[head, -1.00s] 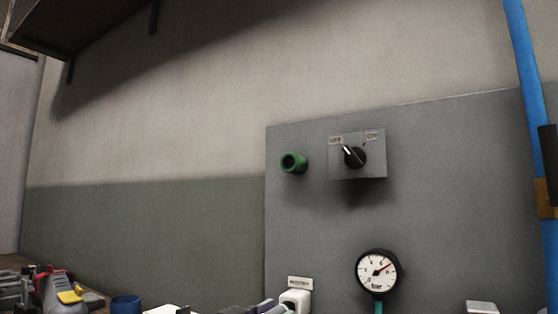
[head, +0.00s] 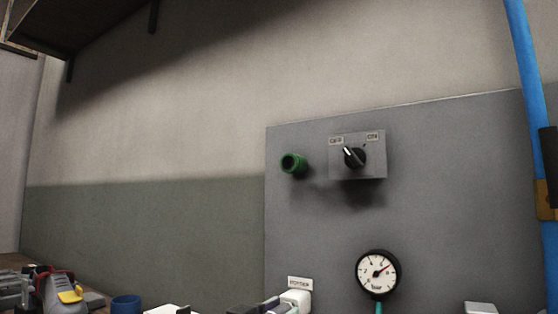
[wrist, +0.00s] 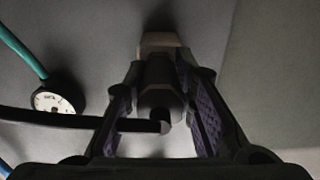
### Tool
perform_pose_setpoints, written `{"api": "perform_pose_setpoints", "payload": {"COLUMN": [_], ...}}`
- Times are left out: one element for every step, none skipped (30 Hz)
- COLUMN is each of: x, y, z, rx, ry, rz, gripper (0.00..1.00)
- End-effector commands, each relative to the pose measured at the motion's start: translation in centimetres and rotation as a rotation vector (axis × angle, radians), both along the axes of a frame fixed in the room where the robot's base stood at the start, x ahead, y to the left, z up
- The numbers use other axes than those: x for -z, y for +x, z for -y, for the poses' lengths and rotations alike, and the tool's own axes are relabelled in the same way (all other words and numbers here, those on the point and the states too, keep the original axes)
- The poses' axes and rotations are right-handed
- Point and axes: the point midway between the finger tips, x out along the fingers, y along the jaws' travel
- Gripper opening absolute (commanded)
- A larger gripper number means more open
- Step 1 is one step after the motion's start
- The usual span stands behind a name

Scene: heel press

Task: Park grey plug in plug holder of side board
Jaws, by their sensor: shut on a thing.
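My gripper (wrist: 166,80) is shut on the grey plug (wrist: 160,98), which sits between its two padded fingers in the wrist view. A dark cable (wrist: 80,121) runs off to the left from the plug. A pale block-shaped fitting (wrist: 160,42) on the grey board lies straight beyond the plug, in line with it. Whether the plug is in it or just in front cannot be told. In the head view, the white fitting (head: 297,299) is at the bottom edge, under a small label. My gripper (head: 272,304) reaches it from the lower left and partly covers it.
A blue pipe (head: 528,90) runs down at the right. Tools and a blue cup (head: 126,305) stand at the lower left.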

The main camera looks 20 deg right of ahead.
Motion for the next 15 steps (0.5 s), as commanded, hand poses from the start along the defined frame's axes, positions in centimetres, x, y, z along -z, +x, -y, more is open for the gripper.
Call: {"api": "perform_pose_setpoints", "payload": {"x": [-0.03, -0.03, -0.01, 0.0, 0.0, 0.0, 0.0, 0.0, -0.01, -0.01, -0.01, -0.01, -0.01, -0.01, -0.01], "y": [0.07, 0.11, 0.14, 0.14, 0.14, 0.13, 0.12, 0.12, 0.12, 0.12, 0.12, 0.12, 0.12, 0.12, 0.12], "z": [0.09, 0.14, 0.17, 0.15, 0.15, 0.15, 0.14, 0.14, 0.14, 0.14, 0.14, 0.15, 0.15, 0.15, 0.15], "rx": [0.0, 0.0, 0.0, 0.0, 0.0, 0.0, 0.0, 0.0, 0.0, 0.0, 0.0, 0.0, 0.0, 0.0, 0.0], "ry": [0.0, -0.001, 0.0, 0.0, 0.0, 0.0, 0.0, 0.0, 0.0, 0.0, 0.0, 0.0, 0.0, 0.0, 0.0], "rz": [0.0, -0.001, 0.0, 0.0, 0.0, 0.0, 0.0, 0.0, 0.0, 0.0, 0.0, 0.0, 0.0, 0.0, 0.0], "gripper": [0.0, 0.0, 0.24, 0.26, 0.28, 0.31, 0.33, 0.35, 0.38, 0.4, 0.42, 0.44, 0.46, 0.47, 0.47]}}
